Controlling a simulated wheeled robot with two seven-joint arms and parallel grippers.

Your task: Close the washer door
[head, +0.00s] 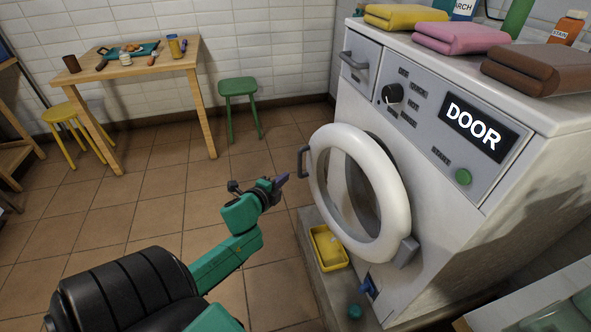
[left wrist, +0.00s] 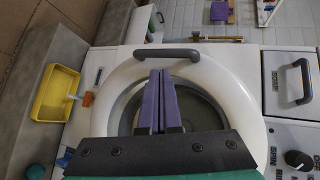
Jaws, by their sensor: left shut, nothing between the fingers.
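The white washer (head: 440,180) stands at the right with a "DOOR" label on its panel. Its round white door (head: 398,195) stands ajar, swung out from the front, with the grey hinge (head: 406,252) at its lower right. The grey door handle (head: 303,162) is on the door's left rim. My left gripper (head: 283,179) is shut and empty, just left of the door near the handle. In the left wrist view its purple fingers (left wrist: 160,78) point towards the handle (left wrist: 167,54) over the door's glass; contact cannot be told. My right gripper is out of view.
A yellow tray (head: 344,266) lies on the grey plinth below the door. Folded towels (head: 460,38) and bottles stand on the washer. A wooden table (head: 135,66), a green stool (head: 238,87) and a yellow stool (head: 66,112) stand behind. The tiled floor left of the door is clear.

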